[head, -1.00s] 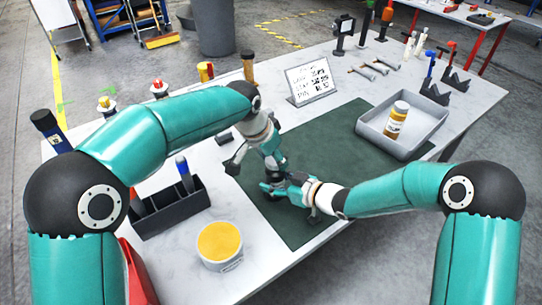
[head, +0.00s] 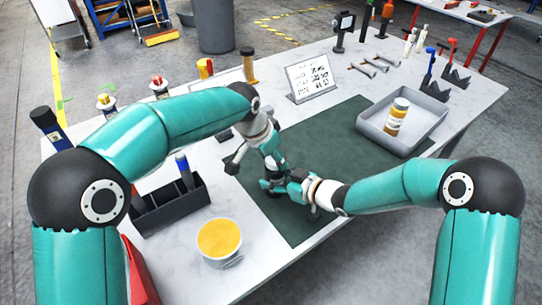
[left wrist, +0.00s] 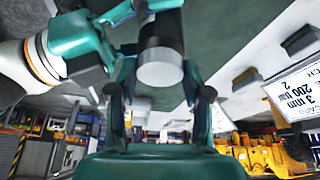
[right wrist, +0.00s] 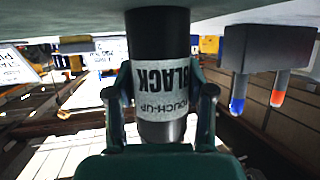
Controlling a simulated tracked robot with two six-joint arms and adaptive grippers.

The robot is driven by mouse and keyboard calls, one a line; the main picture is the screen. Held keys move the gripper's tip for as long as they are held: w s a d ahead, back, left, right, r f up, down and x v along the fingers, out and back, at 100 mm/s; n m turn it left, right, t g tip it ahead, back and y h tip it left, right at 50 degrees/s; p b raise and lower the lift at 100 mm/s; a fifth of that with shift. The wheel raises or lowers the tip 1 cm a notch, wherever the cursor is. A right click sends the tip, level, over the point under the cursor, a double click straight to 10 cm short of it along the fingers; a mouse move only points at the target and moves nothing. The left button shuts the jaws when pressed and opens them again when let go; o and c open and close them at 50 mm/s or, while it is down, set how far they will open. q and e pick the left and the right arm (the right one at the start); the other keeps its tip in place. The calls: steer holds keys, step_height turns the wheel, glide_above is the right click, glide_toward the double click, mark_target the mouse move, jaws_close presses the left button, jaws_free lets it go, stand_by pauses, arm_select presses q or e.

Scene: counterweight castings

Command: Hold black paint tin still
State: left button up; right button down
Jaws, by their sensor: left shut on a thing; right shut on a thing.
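The black paint tin (right wrist: 160,85) is a cylinder with a black end, a white label reading "BLACK TOUCH-UP", and a silver end. In the right wrist view, which is upside down, it lies between the fingers of my right gripper (right wrist: 160,105), which is shut on it. In the left wrist view the tin's black band and silver end (left wrist: 160,72) show between the fingers of my left gripper (left wrist: 161,93), also shut on it. My right gripper reaches in there from the left. In the head view both grippers meet over the green mat (head: 325,135) and mostly hide the tin.
A tub with yellow contents (head: 219,238) stands at the front. A dark organiser (head: 172,212) is at left. A grey tray (head: 380,130) holds a yellow-labelled bottle (head: 396,117) at right. A printed sign (head: 311,78) stands behind the mat. Much of the mat is clear.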

arm_select(q)
steer(key=m, duration=0.2)
steer(key=m+g+h, duration=0.1)
steer(key=m, duration=0.1)
steer(key=shift+w+a, duration=0.15)
steer(key=shift+w, duration=0.1)
steer(key=m+g, duration=0.1)
steer(key=m, duration=0.2)
steer(key=shift+w+m+g, duration=0.15)
steer(key=shift+m+g, duration=0.15)
steer(key=m, duration=0.1)
steer(key=m+g, duration=0.1)
steer(key=m, duration=0.1)
steer(key=shift+w+f+m, duration=0.1)
steer(key=shift+w+m, duration=0.05)
steer(key=shift+m, duration=0.15)
steer(key=shift+m+g, duration=0.6)
steer(key=shift+m, duration=0.4)
steer(key=o, duration=0.7)
steer(key=shift+r, duration=0.2)
